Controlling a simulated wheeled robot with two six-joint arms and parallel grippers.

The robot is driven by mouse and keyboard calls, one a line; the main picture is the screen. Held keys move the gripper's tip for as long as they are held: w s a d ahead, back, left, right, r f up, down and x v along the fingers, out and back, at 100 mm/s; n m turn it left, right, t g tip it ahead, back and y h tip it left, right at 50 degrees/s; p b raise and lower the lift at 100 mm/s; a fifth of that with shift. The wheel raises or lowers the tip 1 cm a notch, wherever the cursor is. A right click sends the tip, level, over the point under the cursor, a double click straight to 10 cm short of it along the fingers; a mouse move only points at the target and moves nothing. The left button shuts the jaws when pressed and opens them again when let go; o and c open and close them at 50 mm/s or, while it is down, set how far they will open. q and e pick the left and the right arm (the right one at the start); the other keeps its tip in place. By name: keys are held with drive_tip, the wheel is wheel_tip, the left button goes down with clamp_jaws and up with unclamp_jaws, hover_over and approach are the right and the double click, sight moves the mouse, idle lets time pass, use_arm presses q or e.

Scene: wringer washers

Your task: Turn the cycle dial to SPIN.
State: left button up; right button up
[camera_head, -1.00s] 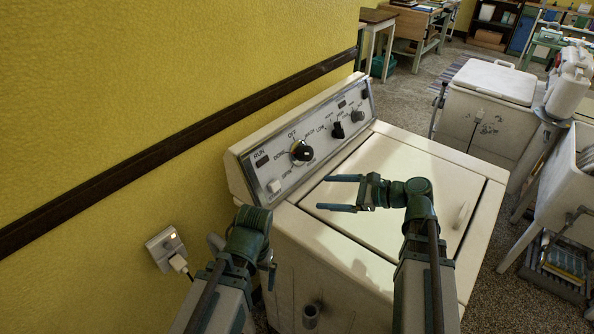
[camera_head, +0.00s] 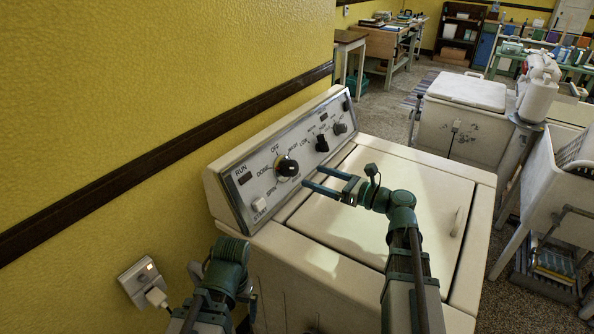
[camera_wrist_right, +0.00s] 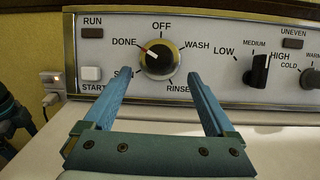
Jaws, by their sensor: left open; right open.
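The cycle dial (camera_head: 287,167) is a black-centred knob on the washer's slanted control panel (camera_head: 240,206). In the right wrist view the dial (camera_wrist_right: 160,60) shows its white pointer mark toward DONE. SPIN is printed at its lower left, partly hidden by a finger. My right gripper (camera_head: 308,178) is open just in front of the panel. In the wrist view its two blue fingers (camera_wrist_right: 157,77) lie either side of and slightly below the dial; I see no contact. My left gripper (camera_head: 247,296) is low at the washer's front left, open and away from the panel.
A white START button (camera_wrist_right: 90,73) lies left of the dial, and a black temperature knob (camera_head: 322,143) to its right. The washer lid (camera_head: 400,200) is shut below my right arm. The yellow wall (camera_head: 150,90) stands close on the left, with a plugged outlet (camera_head: 140,280).

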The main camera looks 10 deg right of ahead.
sight(296, 169)
drive_tip(key=x, duration=0.7)
drive_tip(key=c, duration=1.4)
drive_tip(key=shift+o, duration=0.2)
